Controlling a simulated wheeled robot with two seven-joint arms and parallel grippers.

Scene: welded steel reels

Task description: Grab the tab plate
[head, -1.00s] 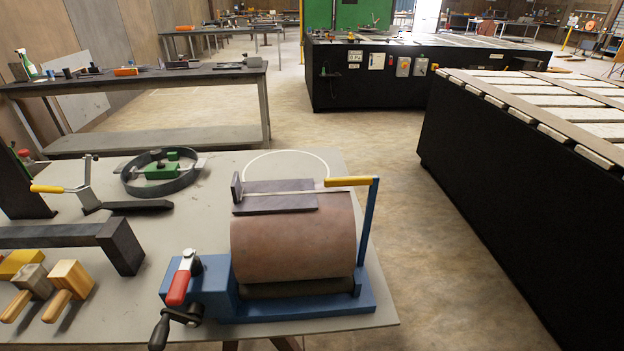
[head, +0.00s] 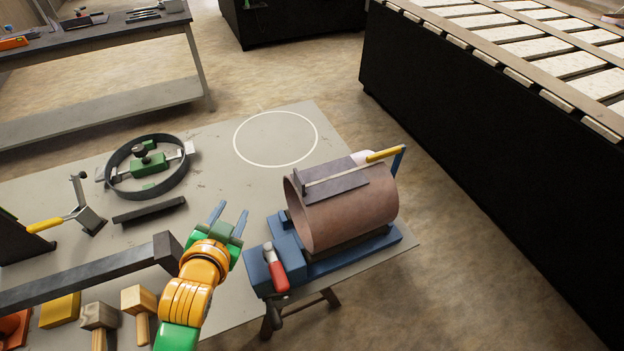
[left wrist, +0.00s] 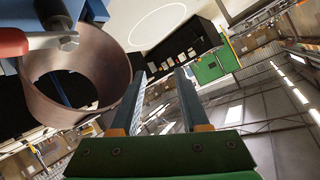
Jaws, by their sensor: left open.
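The tab plate (head: 338,188) is a flat dark grey plate with an upturned tab at its left end. It lies on top of a brown steel cylinder (head: 350,217), under a thin bar with a yellow handle (head: 384,154). The cylinder rests on its side in a blue fixture (head: 384,244). My left gripper (head: 230,214) is open and empty, left of the cylinder and apart from it. In the left wrist view its two fingers (left wrist: 160,76) stand apart, with the open end of the cylinder (left wrist: 115,68) on the left. The plate cannot be made out there. My right gripper is not in view.
A red-handled clamp (head: 277,272) sits at the fixture's left end. A round ring clamp (head: 147,167), a long dark steel bar (head: 85,281) and mallets (head: 138,301) lie on the left of the grey table (head: 225,165). The white-circled area behind is clear.

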